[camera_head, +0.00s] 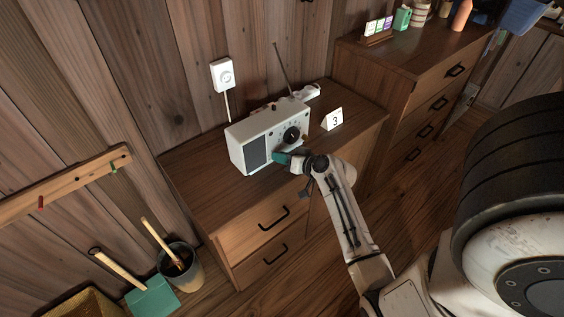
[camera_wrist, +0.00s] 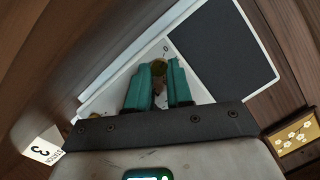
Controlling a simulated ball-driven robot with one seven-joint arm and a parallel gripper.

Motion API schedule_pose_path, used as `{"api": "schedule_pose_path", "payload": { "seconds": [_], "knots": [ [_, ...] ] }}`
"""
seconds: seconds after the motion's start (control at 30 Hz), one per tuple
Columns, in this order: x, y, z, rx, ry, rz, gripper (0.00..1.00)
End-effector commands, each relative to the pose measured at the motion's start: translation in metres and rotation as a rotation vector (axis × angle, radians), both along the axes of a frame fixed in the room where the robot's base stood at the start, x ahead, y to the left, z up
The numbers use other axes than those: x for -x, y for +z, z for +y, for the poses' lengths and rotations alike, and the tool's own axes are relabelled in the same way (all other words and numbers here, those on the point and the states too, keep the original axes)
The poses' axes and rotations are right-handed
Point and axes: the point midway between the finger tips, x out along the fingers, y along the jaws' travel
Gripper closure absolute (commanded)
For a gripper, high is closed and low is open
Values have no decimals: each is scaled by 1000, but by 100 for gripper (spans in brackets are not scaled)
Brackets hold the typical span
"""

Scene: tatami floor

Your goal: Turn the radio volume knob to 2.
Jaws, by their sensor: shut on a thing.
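The white radio (camera_head: 262,135) stands on the wooden cabinet, with a dark speaker panel and a round black dial on its front. In the wrist view the radio (camera_wrist: 200,18) lies tilted across the top, its speaker panel to the right. A small olive-yellow volume knob (camera_wrist: 159,67) sits between my teal fingertips, with a "0" mark just above it. My gripper (camera_wrist: 158,72) is shut on this knob. In the head view my gripper (camera_head: 283,158) is at the lower front of the radio and hides the knob. Which number the knob points to cannot be told.
A white card with "3" (camera_head: 334,121) stands right of the radio on the cabinet top (camera_head: 205,165). A white wall box (camera_head: 222,75) hangs behind. A bucket (camera_head: 181,268) and teal dustpan (camera_head: 152,299) are on the floor at left. A taller cabinet (camera_head: 400,65) stands right.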

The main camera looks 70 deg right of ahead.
Motion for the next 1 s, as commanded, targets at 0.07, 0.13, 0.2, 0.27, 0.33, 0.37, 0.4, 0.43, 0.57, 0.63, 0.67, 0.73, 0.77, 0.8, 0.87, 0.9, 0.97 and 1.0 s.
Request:
{"api": "schedule_pose_path", "payload": {
  "seconds": [0.07,0.13,0.2,0.27,0.33,0.37,0.4,0.43,0.57,0.63,0.67,0.73,0.77,0.8,0.87,0.9,0.97,1.0],
  "knots": [
    [2,-4,-3,-62,-5,-39,100],
    [2,-5,-3,-120,-5,-75,100],
    [2,-5,-3,-176,-4,-109,100],
    [3,-5,-4,-226,-4,-139,100],
    [3,-5,-4,-283,-3,-174,100],
    [3,-6,-5,-306,-3,-188,100],
    [3,-6,-5,-339,-4,-208,100],
    [3,-6,-5,-362,-3,-221,100],
    [3,-7,-6,-460,-3,-282,100],
    [4,-7,-6,-509,-2,-311,100],
    [4,-8,-6,-528,-2,-322,100],
    [4,-8,-6,-572,-3,-348,100],
    [4,-8,-6,-589,-3,-359,100],
    [4,-8,-6,-610,-2,-372,100],
    [4,-8,-6,-638,-2,-389,100],
    [4,-8,-6,-655,-2,-399,100],
    [4,-9,-6,-678,-2,-412,100],
    [4,-9,-6,-691,-2,-420,100]
  ]
}}
